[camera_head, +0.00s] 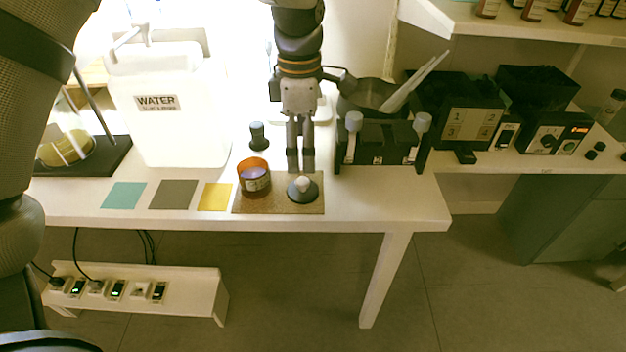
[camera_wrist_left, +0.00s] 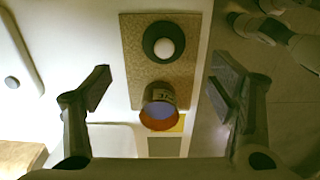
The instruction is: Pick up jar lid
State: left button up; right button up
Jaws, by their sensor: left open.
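The jar lid (camera_head: 302,193) is a dark round disc with a white knob. It lies on a brown cork mat (camera_head: 276,207) near the table's front edge. It also shows in the left wrist view (camera_wrist_left: 163,45), high between my fingers. An amber jar (camera_head: 254,178) with a label and an open top stands on the mat to the lid's left; it is below the lid in the left wrist view (camera_wrist_left: 158,108). My left gripper (camera_head: 300,170) points down just behind and above the lid. Its fingers are wide apart and empty (camera_wrist_left: 161,78).
A white water container (camera_head: 180,118) stands at the back left. Teal, grey and yellow squares lie left of the mat. A small dark stopper-like object (camera_head: 257,136) stands behind the jar. A black rack (camera_head: 380,145) with two light-topped tools is close on the right.

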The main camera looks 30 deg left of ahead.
aim_at(302, 181)
pick_arm(q)
jog(key=f, duration=0.9)
jog(key=shift+s+d, duration=0.1)
jog(key=shift+s, duration=0.15)
jog(key=shift+r, duration=0.1)
jog(key=c, duration=1.2)
jog(key=shift+c, duration=0.4)
jog(key=shift+s, duration=0.1)
jog(key=shift+c, duration=0.6)
jog(key=shift+f+b, duration=0.2)
jog(key=shift+b, duration=0.1)
jog(key=shift+c, duration=1.2)
